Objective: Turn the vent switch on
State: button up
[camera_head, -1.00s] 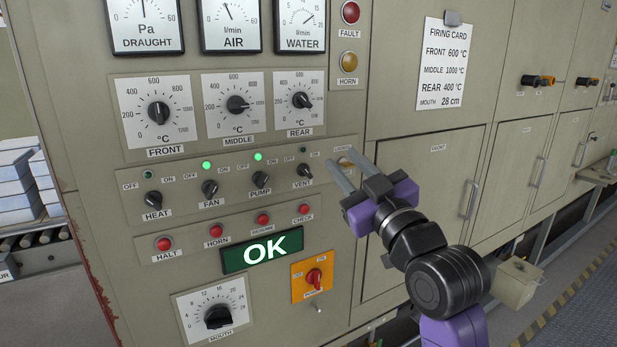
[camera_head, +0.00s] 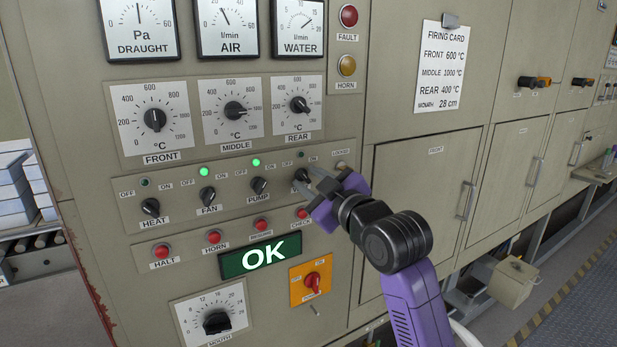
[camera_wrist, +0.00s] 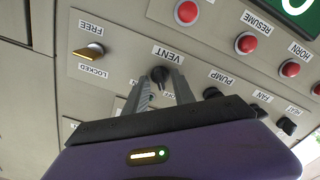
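The vent switch (camera_head: 300,174) is a black rotary knob at the right end of the row of switches on the beige panel. It shows partly hidden in the head view and at the centre of the wrist view (camera_wrist: 159,75). The small lamp (camera_head: 300,154) above it is dark. My gripper (camera_head: 304,181) is at the vent switch, its two grey fingers pointing at the panel. In the wrist view, the fingers are apart, one on each side of the knob. I cannot tell whether they touch it.
The pump switch (camera_head: 259,185) is close on the left; its lamp and the fan lamp (camera_head: 204,171) are green. The FREE/LOCKED switch (camera_wrist: 90,52) is on the other side. The red check button (camera_head: 303,213) sits just below.

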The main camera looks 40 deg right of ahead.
jog(key=shift+w+d, duration=0.1)
jog(key=shift+w, duration=0.25)
grip_shut()
jog(key=m+p, duration=0.4)
jog(key=m, duration=0.2)
jog(key=shift+r+m, duration=0.1)
jog(key=shift+m, duration=0.2)
jog(key=m+p, duration=0.2)
jog(key=m, duration=0.2)
jog(key=shift+p, duration=0.3)
jog(key=shift+m+p, duration=0.7)
jog(key=shift+m, duration=1)
